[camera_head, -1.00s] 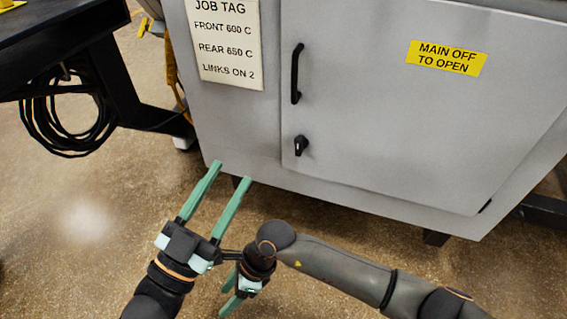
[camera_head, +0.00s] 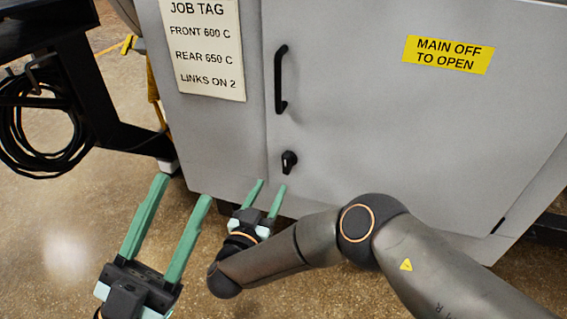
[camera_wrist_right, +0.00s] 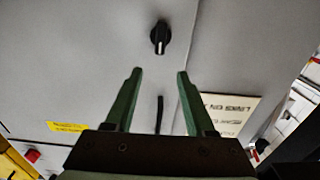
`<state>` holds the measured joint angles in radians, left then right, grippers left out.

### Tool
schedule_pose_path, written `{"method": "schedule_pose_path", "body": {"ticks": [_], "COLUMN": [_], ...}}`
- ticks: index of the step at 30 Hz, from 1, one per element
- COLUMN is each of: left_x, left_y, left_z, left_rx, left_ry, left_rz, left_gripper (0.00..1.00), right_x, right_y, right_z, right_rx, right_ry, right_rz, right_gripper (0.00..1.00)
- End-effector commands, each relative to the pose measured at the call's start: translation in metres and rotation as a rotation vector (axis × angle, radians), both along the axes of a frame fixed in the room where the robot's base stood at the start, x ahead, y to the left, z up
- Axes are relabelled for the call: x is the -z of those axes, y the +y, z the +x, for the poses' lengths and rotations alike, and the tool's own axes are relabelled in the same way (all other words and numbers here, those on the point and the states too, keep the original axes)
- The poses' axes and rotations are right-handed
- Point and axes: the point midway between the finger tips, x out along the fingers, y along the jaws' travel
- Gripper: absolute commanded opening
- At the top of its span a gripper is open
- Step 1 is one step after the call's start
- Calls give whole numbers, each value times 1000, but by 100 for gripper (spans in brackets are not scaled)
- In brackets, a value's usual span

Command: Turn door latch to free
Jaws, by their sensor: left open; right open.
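The door latch (camera_head: 289,162) is a small black knob low on the left side of the grey cabinet door (camera_head: 400,130). In the right wrist view the latch (camera_wrist_right: 160,38) shows a pale line along its grip and lies beyond my fingertips. My right gripper (camera_head: 271,185) is open and empty, just below and left of the latch in the head view; the right wrist view also shows its open fingers (camera_wrist_right: 160,72), apart from the latch. My left gripper (camera_head: 184,187) is open and empty, further left and in front of the cabinet's lower left corner.
A black vertical handle (camera_head: 280,79) is above the latch. A job tag (camera_head: 203,48) and a yellow sign (camera_head: 448,54) are on the cabinet front. A dark stand with a coiled black cable (camera_head: 40,130) is at the left. Open floor lies below.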

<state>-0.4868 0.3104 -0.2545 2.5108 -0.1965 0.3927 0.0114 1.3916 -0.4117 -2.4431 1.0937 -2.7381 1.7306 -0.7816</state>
Motion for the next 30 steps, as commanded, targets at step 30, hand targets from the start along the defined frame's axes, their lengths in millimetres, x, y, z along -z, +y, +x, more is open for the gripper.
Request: {"method": "schedule_pose_path", "body": {"ticks": [30], "left_x": [46], "left_y": [-6], "left_z": [2], "left_rx": [-15], "left_ry": [13], "left_rz": [37], "left_gripper": [50], "right_x": [1], "right_y": [-36], "right_z": [108], "right_rx": [1], "right_ry": [7], "right_rz": [4], "right_gripper": [55]}}
